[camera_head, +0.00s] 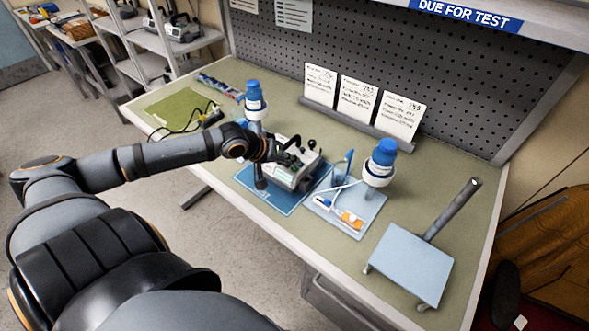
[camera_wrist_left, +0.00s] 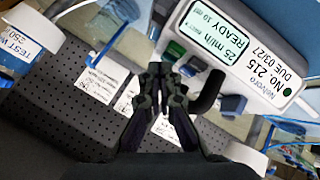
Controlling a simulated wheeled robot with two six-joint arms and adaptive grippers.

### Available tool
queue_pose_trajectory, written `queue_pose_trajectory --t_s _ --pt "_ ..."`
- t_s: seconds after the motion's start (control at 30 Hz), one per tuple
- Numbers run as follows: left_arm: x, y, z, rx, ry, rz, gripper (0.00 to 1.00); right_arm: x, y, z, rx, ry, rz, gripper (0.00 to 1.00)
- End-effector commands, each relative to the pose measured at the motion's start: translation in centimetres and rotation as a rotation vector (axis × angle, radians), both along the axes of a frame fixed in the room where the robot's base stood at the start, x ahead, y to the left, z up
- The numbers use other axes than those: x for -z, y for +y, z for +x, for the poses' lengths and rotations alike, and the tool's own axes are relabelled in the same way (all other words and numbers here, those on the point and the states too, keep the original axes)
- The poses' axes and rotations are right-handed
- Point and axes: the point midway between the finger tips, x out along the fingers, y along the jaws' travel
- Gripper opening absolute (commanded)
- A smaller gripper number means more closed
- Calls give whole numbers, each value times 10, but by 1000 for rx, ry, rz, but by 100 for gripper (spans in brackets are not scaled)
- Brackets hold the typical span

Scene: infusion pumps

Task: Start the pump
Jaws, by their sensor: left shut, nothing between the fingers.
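The pump (camera_head: 311,157), a pale box with dark knobs, sits on a blue mat (camera_head: 283,203) on the bench. My left arm partly hides it in the head view. In the left wrist view the pump (camera_wrist_left: 262,80) shows its lit display (camera_wrist_left: 219,38), which reads 25 ml/h, READY, 10 ml. My right gripper is not in view.
A blue-capped bottle (camera_head: 381,160) stands on a pale tray (camera_head: 362,215) with a syringe right of the pump. Another capped bottle (camera_head: 254,100) stands behind my arm. Cards (camera_head: 357,99) lean near the pegboard. A pale plate with a post (camera_head: 411,262) is at front right.

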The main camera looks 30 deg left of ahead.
Motion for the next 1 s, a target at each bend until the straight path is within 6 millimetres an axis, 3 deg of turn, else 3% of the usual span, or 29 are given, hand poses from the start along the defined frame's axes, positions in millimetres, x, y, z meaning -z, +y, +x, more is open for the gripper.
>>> queue_pose_trajectory --t_s 1.0 --pt "1 0 0 -1 0 -1 0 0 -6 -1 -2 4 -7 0"
